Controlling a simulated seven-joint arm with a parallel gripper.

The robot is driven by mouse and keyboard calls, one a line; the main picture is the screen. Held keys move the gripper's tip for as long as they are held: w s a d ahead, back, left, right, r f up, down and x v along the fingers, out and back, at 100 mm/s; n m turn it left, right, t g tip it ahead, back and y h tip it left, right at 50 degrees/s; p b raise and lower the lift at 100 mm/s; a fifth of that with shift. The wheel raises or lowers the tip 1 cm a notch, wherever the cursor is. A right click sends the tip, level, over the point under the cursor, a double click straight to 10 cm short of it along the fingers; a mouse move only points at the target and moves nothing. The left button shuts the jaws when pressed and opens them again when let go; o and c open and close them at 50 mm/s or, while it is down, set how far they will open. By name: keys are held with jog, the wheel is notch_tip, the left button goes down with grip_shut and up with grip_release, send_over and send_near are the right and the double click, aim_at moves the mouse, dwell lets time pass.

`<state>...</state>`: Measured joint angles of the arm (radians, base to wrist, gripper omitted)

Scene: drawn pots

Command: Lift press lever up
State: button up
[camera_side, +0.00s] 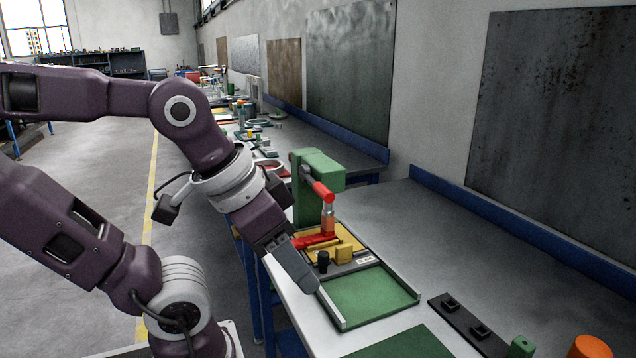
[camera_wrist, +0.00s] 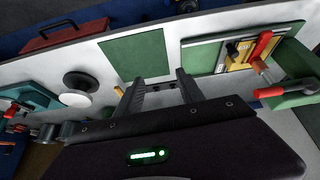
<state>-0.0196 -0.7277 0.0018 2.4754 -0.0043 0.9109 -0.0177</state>
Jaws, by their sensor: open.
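The green press (camera_side: 317,172) stands on the bench at the back of a work fixture. Its red lever (camera_side: 322,190) slants down to the right from the press's upper part. An orange-and-grey ram (camera_side: 328,219) hangs over a red piece (camera_side: 316,241) on a yellow plate. In the wrist view, the green press body (camera_wrist: 296,98) is at the right edge, with a red handle (camera_wrist: 285,89) beside it. My gripper (camera_side: 312,288) is beside the fixture's front left, apart from the lever. In the wrist view, my gripper (camera_wrist: 155,80) has its fingers spread with nothing between them.
A black strip (camera_side: 470,325) and an orange cylinder (camera_side: 590,347) lie to the right. Bare bench (camera_side: 480,250) lies behind them.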

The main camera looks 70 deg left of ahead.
jog(key=w+a+r+n+g, duration=0.2)
jog(key=w+a+r+n, duration=0.35)
jog(key=w+a, duration=0.2)
jog(key=n+g, duration=0.1)
jog(key=n, duration=1.1)
send_over(322, 186)
jog(key=s, duration=0.2)
jog(key=x, duration=0.7)
jog(key=shift+f, duration=0.1)
jog(key=shift+w+f, duration=0.1)
jog(key=shift+f, duration=0.35)
grip_shut()
